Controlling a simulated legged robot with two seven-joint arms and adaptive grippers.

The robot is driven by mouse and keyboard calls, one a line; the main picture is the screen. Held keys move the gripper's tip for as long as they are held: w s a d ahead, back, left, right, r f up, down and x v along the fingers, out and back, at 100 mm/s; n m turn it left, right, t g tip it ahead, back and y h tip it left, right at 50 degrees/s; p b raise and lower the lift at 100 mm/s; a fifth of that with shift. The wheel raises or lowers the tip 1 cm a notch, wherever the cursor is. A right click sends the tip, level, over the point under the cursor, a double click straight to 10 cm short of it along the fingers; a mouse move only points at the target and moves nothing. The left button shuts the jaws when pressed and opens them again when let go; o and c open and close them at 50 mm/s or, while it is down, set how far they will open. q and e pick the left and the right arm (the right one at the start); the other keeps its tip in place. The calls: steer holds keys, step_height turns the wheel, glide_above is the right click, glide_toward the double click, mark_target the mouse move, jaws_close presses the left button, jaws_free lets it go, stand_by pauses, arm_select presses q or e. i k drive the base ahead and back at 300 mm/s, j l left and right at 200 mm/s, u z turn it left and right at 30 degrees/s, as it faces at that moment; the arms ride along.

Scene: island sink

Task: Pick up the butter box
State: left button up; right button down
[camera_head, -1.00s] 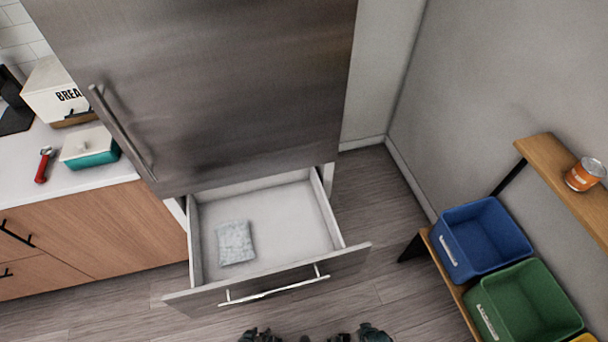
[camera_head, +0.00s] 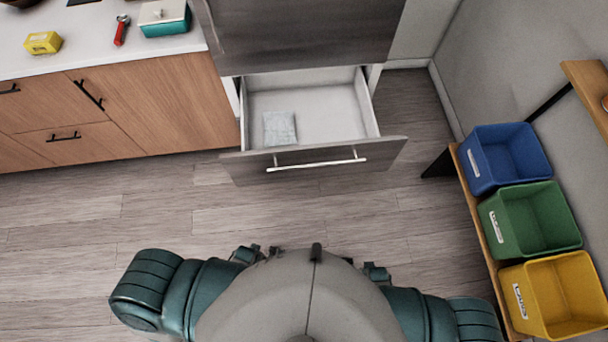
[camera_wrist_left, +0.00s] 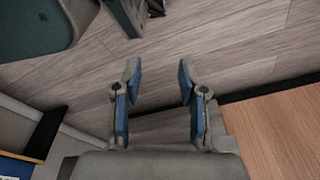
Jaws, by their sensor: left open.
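A small yellow box (camera_head: 43,42), which looks like the butter box, lies on the white counter (camera_head: 90,45) at the upper left of the head view. Its print is too small to read. My left gripper (camera_wrist_left: 159,76) is open and empty in the left wrist view, over the wood floor and well away from the yellow box. The wrist view does not show the box. I cannot make out my right gripper in either view.
A teal dish with a white lid (camera_head: 165,18) and a red-handled tool (camera_head: 122,30) lie on the counter. An open drawer (camera_head: 310,95) holding a pale packet (camera_head: 280,129) juts out. Blue, green and yellow bins (camera_head: 555,295) stand right. Floor between is clear.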

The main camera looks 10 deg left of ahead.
mark_target(48, 42)
steer(key=k+j, duration=0.15)
steer(key=k+u, duration=0.1)
steer(key=u, duration=1.7)
steer(key=i+j+z, duration=0.1)
steer(key=z, duration=0.35)
steer(key=i+j+z, duration=0.25)
steer(key=z, duration=0.15)
steer(key=i+j+z, duration=0.15)
steer(key=z, duration=0.3)
